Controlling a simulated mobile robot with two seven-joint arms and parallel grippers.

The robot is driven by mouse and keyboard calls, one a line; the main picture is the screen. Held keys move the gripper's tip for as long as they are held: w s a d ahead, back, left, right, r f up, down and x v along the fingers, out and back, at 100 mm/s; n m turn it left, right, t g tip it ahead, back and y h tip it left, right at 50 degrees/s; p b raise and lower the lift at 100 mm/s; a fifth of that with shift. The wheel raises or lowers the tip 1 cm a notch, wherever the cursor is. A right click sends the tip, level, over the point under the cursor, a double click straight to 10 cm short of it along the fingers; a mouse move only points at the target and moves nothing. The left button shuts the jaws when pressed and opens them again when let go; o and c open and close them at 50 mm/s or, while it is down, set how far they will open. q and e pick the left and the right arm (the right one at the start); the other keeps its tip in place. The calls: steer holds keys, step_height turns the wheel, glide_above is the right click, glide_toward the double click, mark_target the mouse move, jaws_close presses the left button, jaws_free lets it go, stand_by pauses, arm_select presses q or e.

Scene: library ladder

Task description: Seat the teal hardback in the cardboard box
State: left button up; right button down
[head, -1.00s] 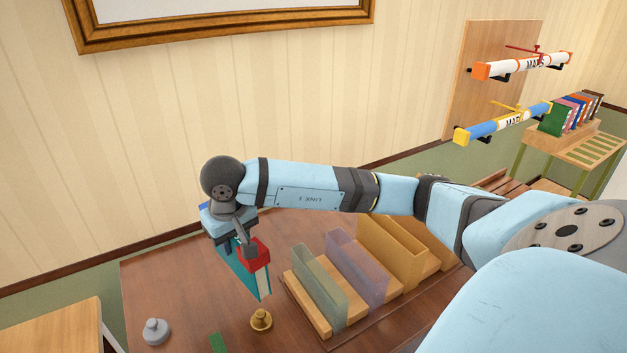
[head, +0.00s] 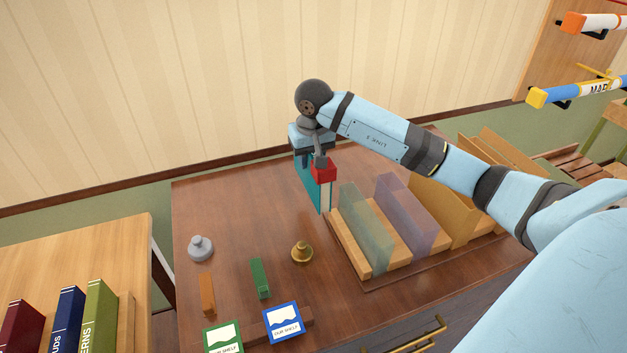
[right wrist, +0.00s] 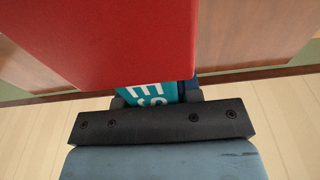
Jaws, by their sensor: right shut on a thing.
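The teal hardback (head: 308,187) hangs upright below my right gripper (head: 316,158), which is shut on its upper part. It is over the back of the dark wooden table, just left of the row of upright dividers. I cannot tell whether its lower edge touches the table. A red block-like piece (head: 323,172) is at the book's near upper corner. In the right wrist view a large red surface (right wrist: 165,40) covers much of the picture, with a strip of teal cover with white letters (right wrist: 150,93) below it. A tan cardboard-coloured box (head: 440,208) stands among the dividers, partly behind my arm. My left gripper is not in view.
A green translucent divider (head: 364,222) and a purple one (head: 403,215) stand between the book and the tan box. A brass knob (head: 302,252) and a grey knob (head: 200,248) are on the table. Several books stand at lower left.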

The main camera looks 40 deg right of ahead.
mark_target(311, 186)
steer(key=shift+f, duration=4.5)
steer(key=c, duration=0.8)
jaws_free()
